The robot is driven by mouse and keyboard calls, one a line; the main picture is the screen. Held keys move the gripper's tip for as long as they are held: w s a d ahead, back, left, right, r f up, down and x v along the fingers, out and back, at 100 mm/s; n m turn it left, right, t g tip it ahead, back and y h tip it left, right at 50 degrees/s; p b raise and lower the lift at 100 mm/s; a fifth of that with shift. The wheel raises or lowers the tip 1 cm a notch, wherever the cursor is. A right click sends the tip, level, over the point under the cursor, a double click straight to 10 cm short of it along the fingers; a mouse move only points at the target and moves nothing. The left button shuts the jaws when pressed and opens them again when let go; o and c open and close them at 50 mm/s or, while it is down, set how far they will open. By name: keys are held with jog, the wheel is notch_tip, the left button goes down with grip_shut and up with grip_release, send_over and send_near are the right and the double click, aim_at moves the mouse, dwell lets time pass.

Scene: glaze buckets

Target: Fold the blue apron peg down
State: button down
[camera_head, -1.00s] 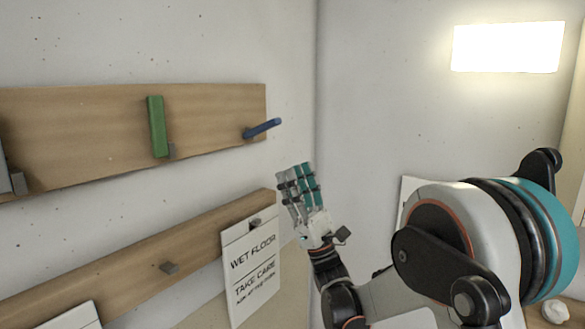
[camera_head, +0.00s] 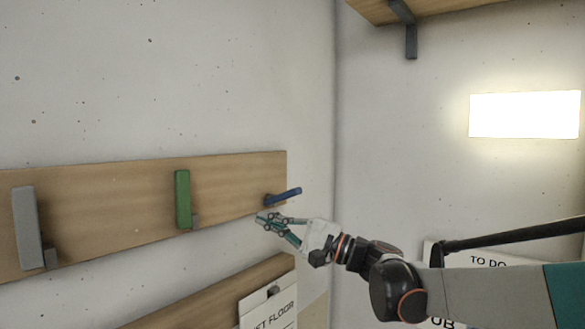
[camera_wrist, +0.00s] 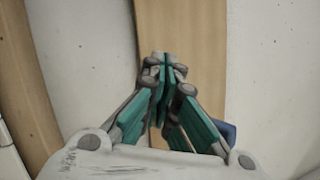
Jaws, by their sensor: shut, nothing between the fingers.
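The blue apron peg (camera_head: 284,196) sticks out from the right end of the upper wooden board (camera_head: 120,202), angled slightly up to the right. My gripper (camera_head: 263,219) is shut and empty, pointing left toward the board, just below and left of the peg's outer end. In the wrist view the closed teal fingertips (camera_wrist: 162,62) lie in front of the wooden board (camera_wrist: 184,25). A small part of the blue peg (camera_wrist: 228,132) shows at the right, partly hidden behind the right finger. I cannot tell whether the gripper touches it.
A green peg (camera_head: 183,199) and a grey peg (camera_head: 27,228) lie upright against the same board to the left. A shelf bracket (camera_head: 410,40) and bright panel (camera_head: 525,114) are on the right wall.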

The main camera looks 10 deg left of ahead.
jog(key=s+d+r+n+h+p, duration=0.2)
jog(key=d+r+n+h+p, duration=0.3)
jog(key=d+n+h, duration=0.4)
jog(key=w+r+n+h+p, duration=0.25)
jog(key=r+n+p, duration=0.55)
jog(key=r, duration=0.7)
jog(key=x, duration=0.5)
jog(key=w+x, duration=0.1)
jog(key=x, duration=0.4)
jog(key=shift+d+p, duration=0.1)
jog(key=shift+p, duration=0.25)
jog(key=f, duration=0.1)
jog(key=d+f, duration=0.1)
jog(key=f, duration=0.1)
jog(key=shift+s+d, duration=0.3)
jog(key=shift+s, duration=0.1)
jog(key=shift+d+f, duration=0.1)
jog(key=shift+f, duration=0.3)
